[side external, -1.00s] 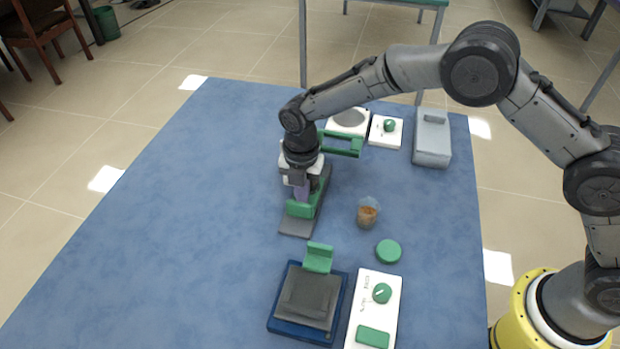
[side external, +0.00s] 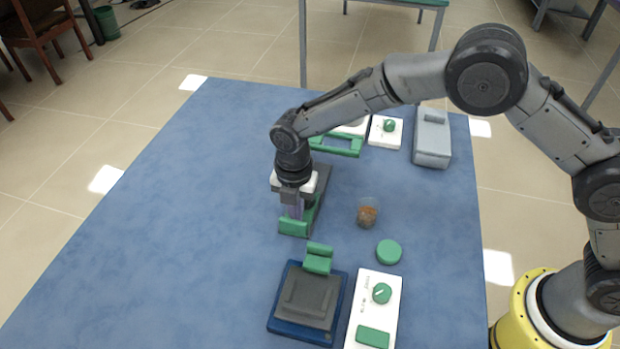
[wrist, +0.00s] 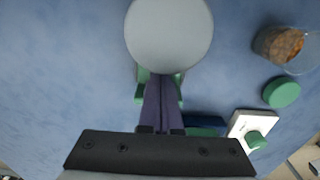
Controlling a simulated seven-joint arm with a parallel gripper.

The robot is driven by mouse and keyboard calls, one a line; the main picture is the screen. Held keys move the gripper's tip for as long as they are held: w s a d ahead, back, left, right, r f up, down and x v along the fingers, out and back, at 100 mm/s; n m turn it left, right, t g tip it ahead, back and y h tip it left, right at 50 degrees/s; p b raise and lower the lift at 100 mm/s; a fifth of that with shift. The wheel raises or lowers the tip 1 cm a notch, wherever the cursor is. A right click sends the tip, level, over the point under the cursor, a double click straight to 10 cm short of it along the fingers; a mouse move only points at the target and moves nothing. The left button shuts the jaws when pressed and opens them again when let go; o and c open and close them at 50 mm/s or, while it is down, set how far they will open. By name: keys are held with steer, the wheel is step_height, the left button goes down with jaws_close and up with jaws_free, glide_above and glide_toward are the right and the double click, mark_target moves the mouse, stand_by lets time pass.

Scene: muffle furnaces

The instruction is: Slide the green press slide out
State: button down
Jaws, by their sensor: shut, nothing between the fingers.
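The green press slide (side external: 293,228) is at the near end of the dark grey press base (side external: 322,190), left of centre in the side external view. My gripper (side external: 292,213) is low at the slide, with its purple fingers shut and empty just behind the slide's green front. In the wrist view the fingers (wrist: 160,105) point down over the slide, and green shows on both sides of them (wrist: 143,76). Whether the fingers touch it is hidden. A pale grey disc (wrist: 168,35) covers part of the wrist view. My wrist hides much of the press.
A cup with orange-brown contents (side external: 367,212) and a green disc (side external: 389,251) stand to the right. A blue-based device (side external: 280,318) and a white control box (side external: 391,300) are in front. A green frame (side external: 340,150) and grey box (side external: 432,140) are behind. The left table is clear.

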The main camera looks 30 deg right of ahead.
steer(key=shift+w+d+f, duration=0.15)
steer(key=shift+d+f, duration=0.2)
steer(key=shift+f, duration=0.1)
steer(key=shift+w+r, duration=0.15)
steer(key=shift+r, duration=3.6)
